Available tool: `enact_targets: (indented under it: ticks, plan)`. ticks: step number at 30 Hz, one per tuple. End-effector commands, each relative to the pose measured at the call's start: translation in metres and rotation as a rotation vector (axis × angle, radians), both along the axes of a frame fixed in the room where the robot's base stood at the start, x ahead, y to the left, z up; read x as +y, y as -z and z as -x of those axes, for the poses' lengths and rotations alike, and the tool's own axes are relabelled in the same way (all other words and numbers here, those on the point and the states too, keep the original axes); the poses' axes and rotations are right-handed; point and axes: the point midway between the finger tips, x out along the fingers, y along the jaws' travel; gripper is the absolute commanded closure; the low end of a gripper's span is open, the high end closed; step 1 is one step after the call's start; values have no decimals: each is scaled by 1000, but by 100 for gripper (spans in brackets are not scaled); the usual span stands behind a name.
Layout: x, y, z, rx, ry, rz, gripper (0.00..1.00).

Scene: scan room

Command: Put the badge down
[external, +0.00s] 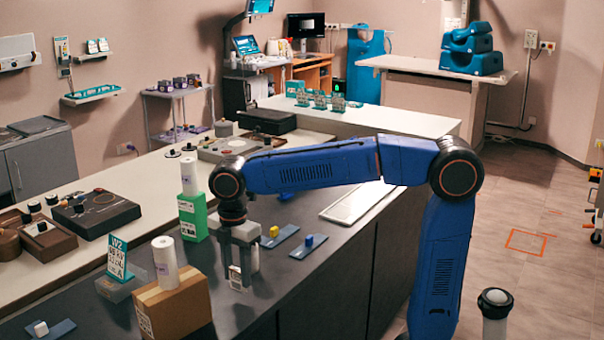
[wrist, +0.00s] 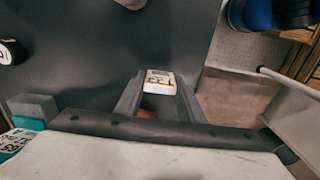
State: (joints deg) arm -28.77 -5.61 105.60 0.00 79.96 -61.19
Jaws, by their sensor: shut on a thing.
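My gripper (external: 240,268) points down over the dark countertop (external: 290,275), near its front edge. It is shut on a small white badge (external: 235,279) with dark print. In the wrist view the badge (wrist: 159,82) sits between the tips of the two grey fingers (wrist: 158,88). The fingers hide the badge's sides. The badge is close to the countertop (wrist: 95,60), but I cannot tell whether it touches.
A cardboard box (external: 175,305) with a white roll (external: 165,262) stands left of my gripper. A green box (external: 193,217) with another roll (external: 189,177) is behind. Blue trays with a yellow block (external: 274,231) and a blue block (external: 309,240) lie to the right. A W2 sign (external: 118,258) stands left.

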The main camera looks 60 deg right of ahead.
Motion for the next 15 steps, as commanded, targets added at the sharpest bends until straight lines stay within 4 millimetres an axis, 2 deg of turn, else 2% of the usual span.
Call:
enact_targets:
  ticks: [3, 6, 15]
  plan:
    - [0, 18, 0, 3, 0, 1, 86]
    - [0, 26, 0, 0, 0, 0, 86]
    - [0, 27, 0, 0, 0, 0, 86]
